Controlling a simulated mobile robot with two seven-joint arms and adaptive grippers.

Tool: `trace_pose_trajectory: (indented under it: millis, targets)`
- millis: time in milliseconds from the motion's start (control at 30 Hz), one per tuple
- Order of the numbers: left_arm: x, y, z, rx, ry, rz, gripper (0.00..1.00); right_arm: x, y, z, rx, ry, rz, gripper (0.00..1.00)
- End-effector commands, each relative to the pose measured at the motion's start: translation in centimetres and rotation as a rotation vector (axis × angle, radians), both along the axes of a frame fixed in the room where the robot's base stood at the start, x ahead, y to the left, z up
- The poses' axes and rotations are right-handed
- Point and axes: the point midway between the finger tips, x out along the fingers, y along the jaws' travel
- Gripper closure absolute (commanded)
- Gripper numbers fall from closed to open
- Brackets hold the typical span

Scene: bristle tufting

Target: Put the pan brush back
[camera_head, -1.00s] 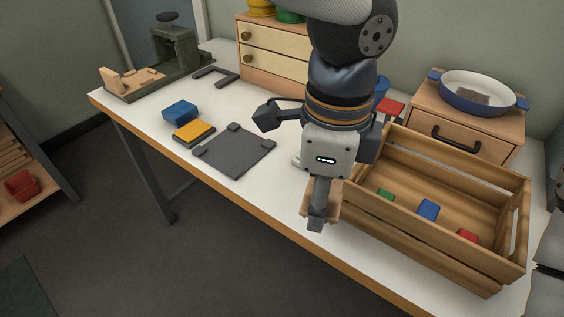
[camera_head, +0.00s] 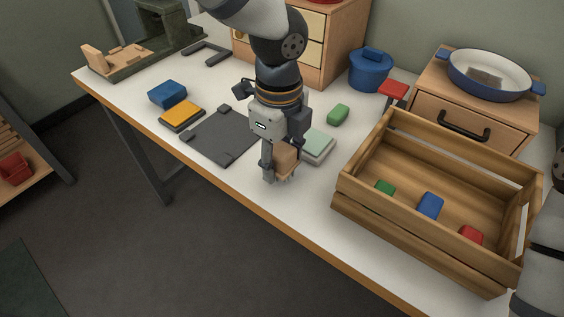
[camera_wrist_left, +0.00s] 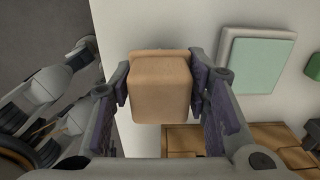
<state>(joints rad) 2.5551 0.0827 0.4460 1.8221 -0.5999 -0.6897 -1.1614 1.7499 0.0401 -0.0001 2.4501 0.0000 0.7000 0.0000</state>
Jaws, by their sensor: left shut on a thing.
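My left gripper (camera_head: 275,172) is shut on a tan wooden block (camera_head: 286,160), which looks like the pan brush. Small pale bits, perhaps bristles, show at its underside. It is over the front part of the white table, between the dark grey plate (camera_head: 220,138) and the crate. In the left wrist view the block (camera_wrist_left: 160,88) sits between both fingers, its smooth face toward the camera. Whether it touches the table I cannot tell. My right gripper is out of view.
A mint pad (camera_head: 319,147) lies close beside the held block, with a green block (camera_head: 338,115) behind. The wooden crate (camera_head: 400,222) stands at right, holding green, blue and red blocks. A blue pot (camera_head: 371,72) and a white-and-blue pan (camera_head: 488,92) are behind.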

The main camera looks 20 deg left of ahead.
Motion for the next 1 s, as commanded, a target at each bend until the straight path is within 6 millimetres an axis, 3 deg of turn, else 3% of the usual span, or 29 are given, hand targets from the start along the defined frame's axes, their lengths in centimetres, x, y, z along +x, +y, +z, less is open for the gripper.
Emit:
trace_pose_trajectory:
  millis: [100, 500, 533, 600, 867, 1000]
  targets:
    - [-0.2, -0.1, -1.9, 0.0, 0.004, -0.002, 0.83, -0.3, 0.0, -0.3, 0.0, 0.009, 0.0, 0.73]
    - [-0.1, -0.1, -2.3, 0.0, 0.001, -0.002, 0.83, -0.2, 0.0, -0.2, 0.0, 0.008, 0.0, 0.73]
    - [-0.1, -0.1, -2.2, 0.0, 0.0, -0.002, 0.51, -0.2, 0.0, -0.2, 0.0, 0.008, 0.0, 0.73]
    - [-0.1, -0.1, -2.2, 0.0, 0.0, -0.002, 0.37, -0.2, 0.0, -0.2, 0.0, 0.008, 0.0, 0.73]
    - [-0.1, -0.2, -2.2, 0.0, 0.0, -0.001, 0.37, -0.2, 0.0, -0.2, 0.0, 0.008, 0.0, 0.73]
    - [0.0, -0.2, -0.7, -0.003, -0.004, 0.0, 0.37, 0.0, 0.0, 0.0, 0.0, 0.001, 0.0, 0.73]
